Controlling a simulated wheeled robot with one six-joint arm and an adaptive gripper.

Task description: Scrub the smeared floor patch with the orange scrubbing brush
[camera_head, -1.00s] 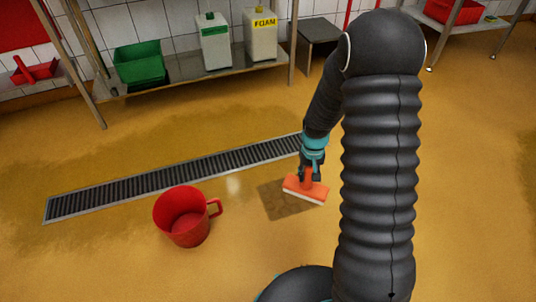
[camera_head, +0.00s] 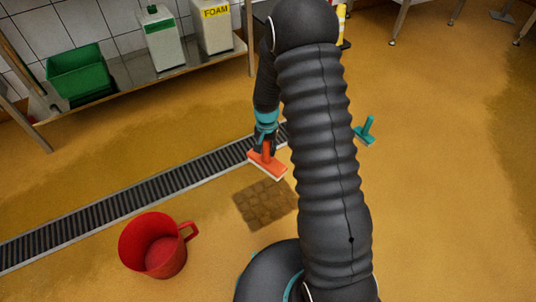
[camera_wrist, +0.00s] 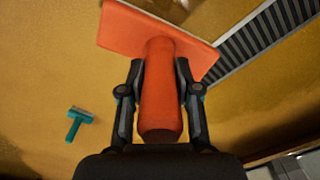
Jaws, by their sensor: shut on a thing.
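My gripper (camera_head: 265,143) is shut on the upright handle of the orange scrubbing brush (camera_head: 267,165), which has a wide orange head and pale bristles below. The wrist view shows my gripper (camera_wrist: 160,95) with its fingers on both sides of the brush's orange handle (camera_wrist: 160,85). The smeared floor patch (camera_head: 265,207) is a brown, blotchy square on the yellow floor. In the head view the brush head is just past the patch's far edge, between it and the drain. I cannot tell whether the bristles touch the floor.
A red jug (camera_head: 157,245) stands left of the patch. A long floor drain (camera_head: 130,200) runs behind it. A teal squeegee-like tool (camera_head: 367,130) is to the right, beyond my arm. A metal shelf (camera_head: 130,85) holds a green crate (camera_head: 82,72) and white canisters. Open floor lies right.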

